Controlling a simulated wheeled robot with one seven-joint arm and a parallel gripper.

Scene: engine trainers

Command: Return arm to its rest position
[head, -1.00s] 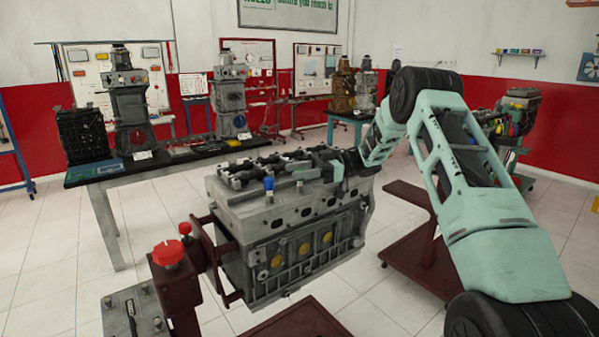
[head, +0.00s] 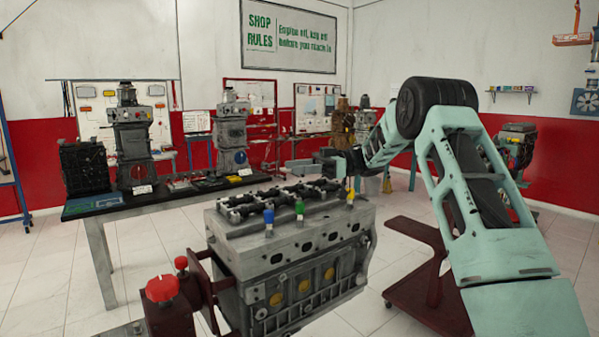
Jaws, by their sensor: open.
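My arm is pale green with black joints and reaches in from the right in the head view. My gripper (head: 327,162) is open and seems empty, above the far right part of the engine block (head: 290,250); the fingers are small and dark. The grey block hangs on a dark red stand. Along its top edge stand a blue piece (head: 268,222), a green piece (head: 299,210) and a yellow piece (head: 350,195), all upright. The gripper looks apart from all three.
A red knob (head: 162,288) is on the stand at the front left. A long table (head: 95,210) with engine parts stands behind at left. A dark red stand (head: 425,285) is right of the block, under my arm. Bare tiled floor lies between.

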